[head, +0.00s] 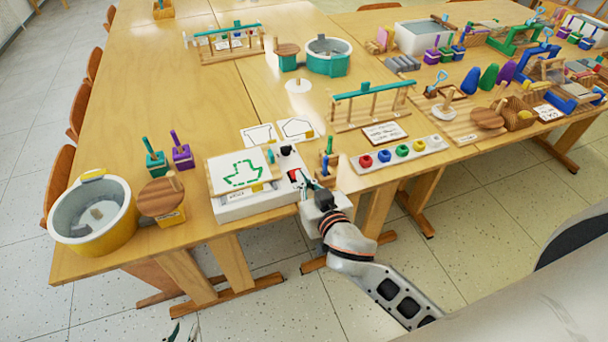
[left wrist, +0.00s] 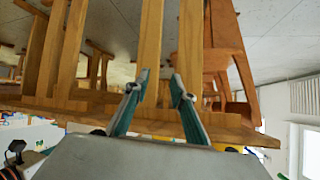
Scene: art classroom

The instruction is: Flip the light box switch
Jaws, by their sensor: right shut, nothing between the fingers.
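The light box (head: 252,204) is a white box near the table's front edge, with a sheet bearing a dashed green boat (head: 243,173) on top. Its red switch (head: 294,175) sits at the right end of the top, in front of a black knob (head: 286,150). My right gripper (head: 303,179) is shut and empty, its tips right by the switch. I cannot tell whether they touch it, and they partly hide that corner. My left gripper (head: 182,333) is low in front of the table at the bottom edge; its parted, empty fingers show in the left wrist view (left wrist: 159,85).
A yellow tub (head: 113,237) and a round wooden lid (head: 160,197) stand to the left. A small wooden tool holder (head: 327,168) stands close right of my right gripper, then a white paint tray (head: 385,163).

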